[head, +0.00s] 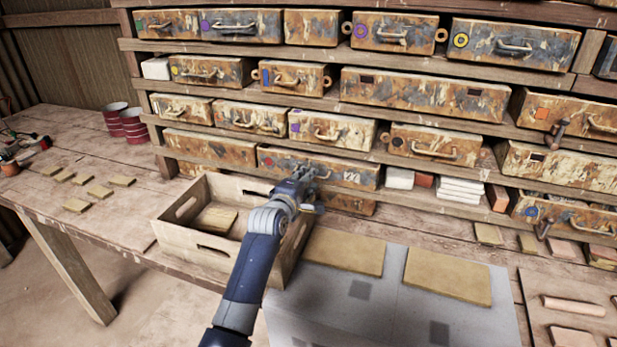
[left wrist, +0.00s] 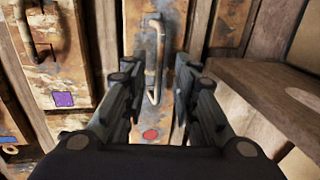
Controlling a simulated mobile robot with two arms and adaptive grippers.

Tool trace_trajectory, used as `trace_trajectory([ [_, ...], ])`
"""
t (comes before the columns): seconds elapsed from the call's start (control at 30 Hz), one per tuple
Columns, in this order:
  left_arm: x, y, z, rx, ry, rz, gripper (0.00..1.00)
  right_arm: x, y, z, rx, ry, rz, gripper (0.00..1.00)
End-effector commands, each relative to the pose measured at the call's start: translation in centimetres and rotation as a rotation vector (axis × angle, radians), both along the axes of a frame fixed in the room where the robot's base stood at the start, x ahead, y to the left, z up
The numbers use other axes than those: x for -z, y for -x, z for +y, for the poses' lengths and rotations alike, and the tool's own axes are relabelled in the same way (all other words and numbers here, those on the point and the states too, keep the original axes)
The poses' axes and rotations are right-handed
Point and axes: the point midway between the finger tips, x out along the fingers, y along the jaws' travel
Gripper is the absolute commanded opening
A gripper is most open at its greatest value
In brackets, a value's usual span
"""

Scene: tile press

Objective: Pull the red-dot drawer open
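The red-dot drawer (head: 345,175) is a rusty, paint-worn drawer in the lower part of the rack. It appears shut. Its red dot (left wrist: 150,134) and vertical-looking metal handle (left wrist: 154,60) show in the left wrist view. My left gripper (head: 310,174) is at the drawer front in the head view, partly covering the handle. In the left wrist view the left gripper (left wrist: 158,75) is open, with one finger on each side of the handle and gaps visible. I cannot tell how deep the fingers reach. My right gripper is not in view.
An open wooden crate (head: 176,238) with a tile inside stands on the bench, left of and below my left arm. A grey mat (head: 395,310) with two large tiles lies to the right. Other drawers surround the red-dot one; a purple-square drawer (head: 345,130) is above.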

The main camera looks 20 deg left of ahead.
Motion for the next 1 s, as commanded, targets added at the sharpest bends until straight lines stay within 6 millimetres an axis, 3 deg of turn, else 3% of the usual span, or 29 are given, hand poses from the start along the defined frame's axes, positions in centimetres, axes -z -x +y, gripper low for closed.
trace_trajectory([
  [0.17, 0.3, -1.4, 0.0, -0.001, -0.001, 0.001, 0.26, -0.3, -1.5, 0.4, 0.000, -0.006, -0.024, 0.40],
  [0.57, 0.4, -1.8, 0.0, -0.001, 0.000, 0.000, 0.26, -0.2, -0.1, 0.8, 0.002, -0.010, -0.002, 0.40],
  [0.7, 0.4, -1.8, 0.0, -0.001, 0.000, 0.000, 0.00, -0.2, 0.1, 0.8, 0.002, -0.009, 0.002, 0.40],
  [1.0, 0.3, -1.7, 0.0, -0.001, 0.000, 0.001, 0.00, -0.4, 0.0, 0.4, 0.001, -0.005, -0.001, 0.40],
])
